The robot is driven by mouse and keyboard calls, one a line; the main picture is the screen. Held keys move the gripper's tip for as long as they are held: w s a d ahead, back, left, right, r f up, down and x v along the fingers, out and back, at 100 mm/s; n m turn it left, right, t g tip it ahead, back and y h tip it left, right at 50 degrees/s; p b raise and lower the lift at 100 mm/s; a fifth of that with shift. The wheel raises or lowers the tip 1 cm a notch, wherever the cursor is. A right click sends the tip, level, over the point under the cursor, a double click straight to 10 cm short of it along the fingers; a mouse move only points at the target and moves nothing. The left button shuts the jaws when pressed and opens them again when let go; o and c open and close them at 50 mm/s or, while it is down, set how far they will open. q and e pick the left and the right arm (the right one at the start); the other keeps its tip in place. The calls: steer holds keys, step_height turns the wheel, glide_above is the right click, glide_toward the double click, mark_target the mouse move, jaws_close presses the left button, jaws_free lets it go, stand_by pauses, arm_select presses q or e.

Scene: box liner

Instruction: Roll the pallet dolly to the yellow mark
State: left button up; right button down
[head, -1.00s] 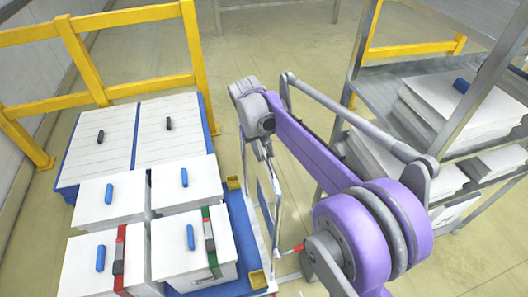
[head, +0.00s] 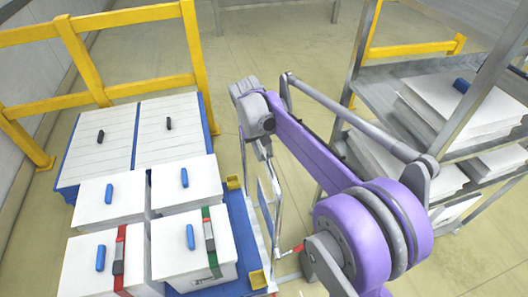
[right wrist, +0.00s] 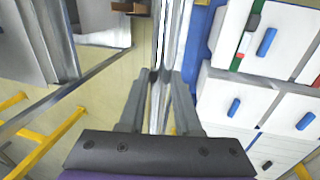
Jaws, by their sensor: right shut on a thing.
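The pallet dolly (head: 242,226) is a blue platform with yellow corner brackets, at the lower left in the head view. White boxes (head: 193,245) with blue handles stand on it, two with red or green straps. Its upright metal handle frame (head: 277,215) rises at its right side. My right gripper (right wrist: 160,76) is shut on a metal bar of that frame in the right wrist view; in the head view the arm partly hides the grip. My left gripper is not in view. I cannot make out a yellow floor mark.
Yellow guard rails (head: 95,55) stand behind, with white-topped blue pallets (head: 170,125) before them. A grey metal rack (head: 455,125) with white stacks stands close on the right. Open floor (head: 270,50) lies at the back centre.

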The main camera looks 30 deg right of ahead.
steer(key=shift+d, duration=0.1)
stand_by(0.4)
steer(key=shift+s+d+r, duration=0.1)
steer(key=shift+s+d, duration=0.1)
steer(key=shift+d, duration=0.45)
steer(key=c, duration=0.6)
jaws_free()
steer(key=shift+s+d, duration=0.1)
steer(key=shift+d, duration=0.15)
steer(key=shift+a, duration=0.15)
steer(key=r, duration=0.3)
steer(key=a+r, duration=0.1)
steer(key=r, duration=0.3)
steer(key=a+r, duration=0.1)
steer(key=r, duration=0.2)
steer(key=shift+w+r+p, duration=0.25)
steer(key=shift+w+p, duration=0.05)
steer(key=shift+p, duration=0.1)
